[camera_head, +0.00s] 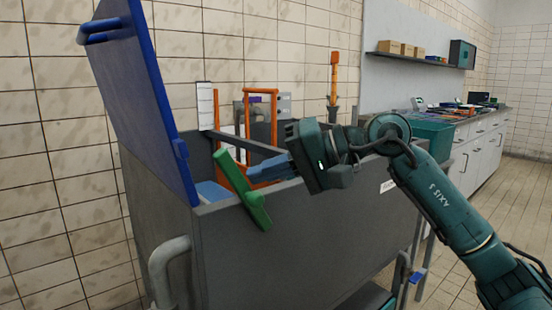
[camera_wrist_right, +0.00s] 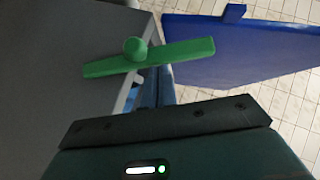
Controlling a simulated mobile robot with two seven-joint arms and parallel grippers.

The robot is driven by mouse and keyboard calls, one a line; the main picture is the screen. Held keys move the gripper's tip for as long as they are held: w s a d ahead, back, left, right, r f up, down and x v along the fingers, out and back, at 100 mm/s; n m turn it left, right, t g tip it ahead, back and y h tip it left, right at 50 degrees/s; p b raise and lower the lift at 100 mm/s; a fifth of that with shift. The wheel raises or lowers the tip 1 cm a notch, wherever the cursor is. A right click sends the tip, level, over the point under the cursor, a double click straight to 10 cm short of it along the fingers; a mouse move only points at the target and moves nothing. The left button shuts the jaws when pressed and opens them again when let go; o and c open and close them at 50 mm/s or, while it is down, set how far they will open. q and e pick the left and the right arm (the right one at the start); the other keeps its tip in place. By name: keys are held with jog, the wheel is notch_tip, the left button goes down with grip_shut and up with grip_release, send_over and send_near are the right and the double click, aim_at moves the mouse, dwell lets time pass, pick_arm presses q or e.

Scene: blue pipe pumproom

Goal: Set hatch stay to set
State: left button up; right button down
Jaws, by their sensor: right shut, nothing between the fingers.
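The hatch stay appears to be the green bar (camera_head: 242,188) with a round knob, at the front rim of the grey bin. It slants from upper left to lower right. In the wrist view the green bar (camera_wrist_right: 150,59) lies across the bin's edge. The blue hatch lid (camera_head: 140,100) stands raised at the left; it also shows in the wrist view (camera_wrist_right: 235,45). My right gripper (camera_head: 254,174) is shut and empty, its blue fingers just right of the bar. In the wrist view its fingertips (camera_wrist_right: 152,78) are close to the bar; contact is unclear. My left gripper is out of view.
Tiled floor is free at far right.

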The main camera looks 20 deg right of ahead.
jog(key=shift+s+a+f+n+h+p, duration=0.1)
jog(key=shift+s+a+n+h+p, duration=0.05)
jog(key=shift+a+n+h+p, duration=0.35)
jog(key=shift+a, duration=0.1)
jog(key=shift+s+a+f, duration=0.1)
jog(key=shift+f, duration=0.05)
